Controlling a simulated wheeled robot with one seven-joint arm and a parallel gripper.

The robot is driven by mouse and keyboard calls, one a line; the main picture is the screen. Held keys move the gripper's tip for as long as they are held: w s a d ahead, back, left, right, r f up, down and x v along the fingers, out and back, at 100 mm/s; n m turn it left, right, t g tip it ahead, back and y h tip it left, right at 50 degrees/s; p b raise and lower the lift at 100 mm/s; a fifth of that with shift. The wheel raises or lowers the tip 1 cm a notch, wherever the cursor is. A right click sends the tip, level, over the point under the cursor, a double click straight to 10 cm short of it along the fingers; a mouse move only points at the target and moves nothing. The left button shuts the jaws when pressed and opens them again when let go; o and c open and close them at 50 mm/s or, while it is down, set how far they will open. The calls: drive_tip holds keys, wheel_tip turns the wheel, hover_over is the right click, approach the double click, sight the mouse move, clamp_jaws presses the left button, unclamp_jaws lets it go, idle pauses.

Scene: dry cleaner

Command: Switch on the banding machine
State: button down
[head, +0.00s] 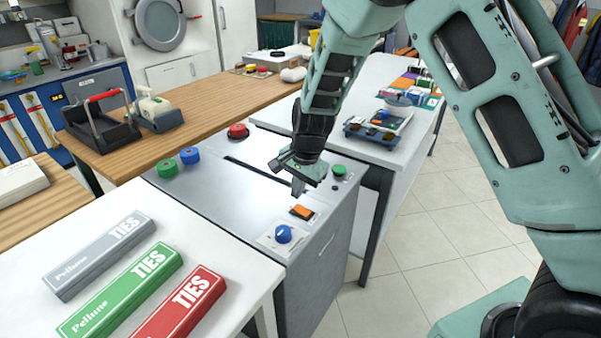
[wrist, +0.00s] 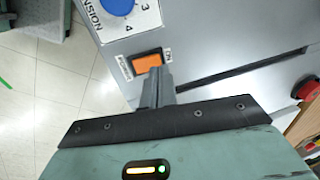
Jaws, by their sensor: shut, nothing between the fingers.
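The banding machine (head: 225,190) is a grey cabinet with a dark slot across its top. Its orange rocker switch (head: 302,211) is on the near right part of the top, between a blue dial (head: 283,234) and a green button (head: 339,170). The switch also shows in the wrist view (wrist: 147,63), in a dark frame with small labels, beside the blue tension dial (wrist: 118,6). My gripper (head: 298,189) is shut and empty, pointing down over the top just behind the switch. In the wrist view its fingertips (wrist: 157,72) overlap the switch's lower edge; I cannot tell whether they touch.
A white table with TIES boxes (head: 120,290) stands at the near left. A white table (head: 400,130) with goods stands behind. Tiled floor is clear at right.

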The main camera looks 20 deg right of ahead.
sight(295, 208)
drive_tip(key=shift+w+a+f, duration=0.1)
drive_tip(key=shift+w+f, duration=0.1)
drive_tip(key=shift+f, duration=0.8)
drive_tip(key=shift+w+a+f, duration=0.1)
drive_tip(key=shift+w+f, duration=0.05)
drive_tip(key=shift+f, duration=0.85)
drive_tip(key=shift+p, duration=0.55)
drive_tip(key=shift+a+g+p, duration=0.1)
drive_tip(key=shift+g+p, duration=0.2)
drive_tip(key=shift+p, duration=0.3)
drive_tip(key=shift+w+f, duration=0.1)
drive_tip(key=shift+f, duration=0.15)
drive_tip(key=shift+s+d+r, duration=0.35)
drive_tip(key=shift+s+d, duration=0.1)
drive_tip(key=shift+s, duration=0.15)
